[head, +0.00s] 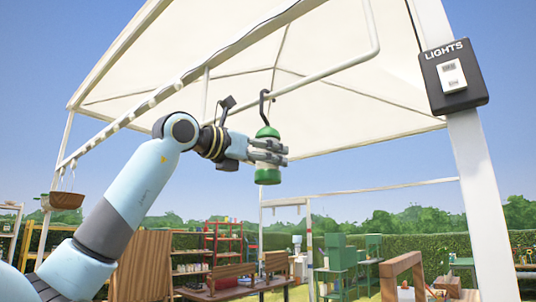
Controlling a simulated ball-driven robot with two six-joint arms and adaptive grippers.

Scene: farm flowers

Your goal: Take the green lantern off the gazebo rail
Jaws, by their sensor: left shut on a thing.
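The green lantern (268,176) has a green top and base with a pale middle. It hangs upright below a dark hook (264,106) at the white gazebo rail (318,77). My left gripper (271,152) is shut on the lantern around its middle, and its fingers cover part of it. I cannot tell whether the hook still bears on the rail. My right gripper is not in view.
A white post (482,200) with a black lights switch box (453,76) stands at the right. A hanging wooden planter (63,200) is at the far left. Benches, shelves and green crates stand below. The air right of the lantern is open.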

